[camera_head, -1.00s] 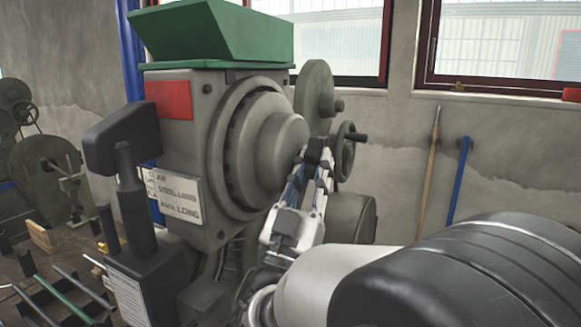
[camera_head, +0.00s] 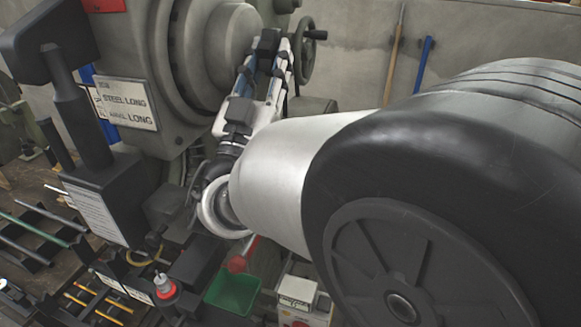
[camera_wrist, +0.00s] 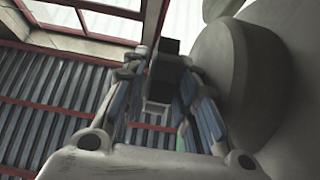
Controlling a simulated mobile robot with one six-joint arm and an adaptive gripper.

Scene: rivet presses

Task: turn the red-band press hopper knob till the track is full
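The press with the red band (camera_head: 103,5) stands at upper left in the head view; only the lower edge of the band shows. Its big round grey hub (camera_head: 230,50) faces right. My gripper (camera_head: 265,62) is raised beside this hub. A dark blocky knob (camera_wrist: 165,62) sits between the fingertips in the wrist view, with a finger close on each side. The knob (camera_head: 268,42) also shows at the fingertips in the head view. How it joins the press is hidden. The hopper is out of the head view.
A handwheel (camera_head: 306,50) stands just right of my gripper. A black lever post (camera_head: 80,120) stands at left. Two poles lean on the back wall.

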